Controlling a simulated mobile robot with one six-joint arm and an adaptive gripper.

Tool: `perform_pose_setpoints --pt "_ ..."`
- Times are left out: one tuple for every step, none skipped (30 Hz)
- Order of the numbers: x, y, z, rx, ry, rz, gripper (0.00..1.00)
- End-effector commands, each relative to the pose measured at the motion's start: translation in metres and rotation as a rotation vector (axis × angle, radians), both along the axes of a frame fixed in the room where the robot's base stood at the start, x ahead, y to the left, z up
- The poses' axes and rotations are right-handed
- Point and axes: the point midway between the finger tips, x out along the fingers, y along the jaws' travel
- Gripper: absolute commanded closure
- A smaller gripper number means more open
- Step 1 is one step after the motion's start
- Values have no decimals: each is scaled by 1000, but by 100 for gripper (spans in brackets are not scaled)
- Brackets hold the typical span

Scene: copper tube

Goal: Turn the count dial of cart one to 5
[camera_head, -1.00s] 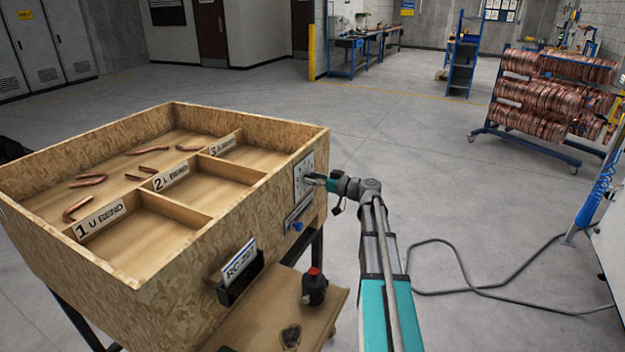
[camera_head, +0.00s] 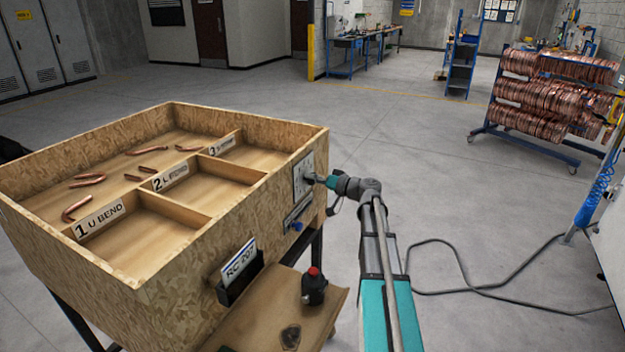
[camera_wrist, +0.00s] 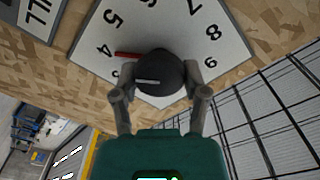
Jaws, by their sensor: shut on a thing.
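The count dial (camera_head: 302,172) is a white numbered plate with a black knob, on the right outer wall of the wooden cart (camera_head: 160,258). In the wrist view the dial plate (camera_wrist: 180,28) shows 4, 5, 7, 8 and 9 clearly. A red pointer (camera_wrist: 127,54) sticks out left of the black knob (camera_wrist: 158,68), its tip beside the 4. A pale line marks the knob's face. My gripper (camera_head: 315,178) is shut on the knob, one finger on each side. The fingers and knob hide the lower part of the dial.
Copper bends lie in the cart's tray. The floor to the right is open, with a cable across it.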

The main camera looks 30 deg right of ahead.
Motion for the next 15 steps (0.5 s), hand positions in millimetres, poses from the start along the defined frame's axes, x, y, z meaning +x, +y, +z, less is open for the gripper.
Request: perform_pose_setpoints --pt "-1 1 -1 33 29 2 89" --pt "-1 1 -1 55 46 2 89" --pt "-1 1 -1 86 70 2 89" --pt "-1 1 -1 108 87 2 89" --pt "-1 1 -1 130 105 2 89" --pt "0 0 -1 160 128 2 89" --pt "0 0 -1 182 145 2 89" --pt "0 0 -2 204 162 2 89" --pt "0 0 -2 234 185 2 89" --pt "0 0 -2 254 201 2 89" --pt "0 0 -2 274 217 2 89" --pt "0 0 -2 300 237 2 89" --pt "0 0 -2 319 252 2 89" --pt "0 0 -2 338 266 2 89" --pt "0 0 -2 359 284 1 89"
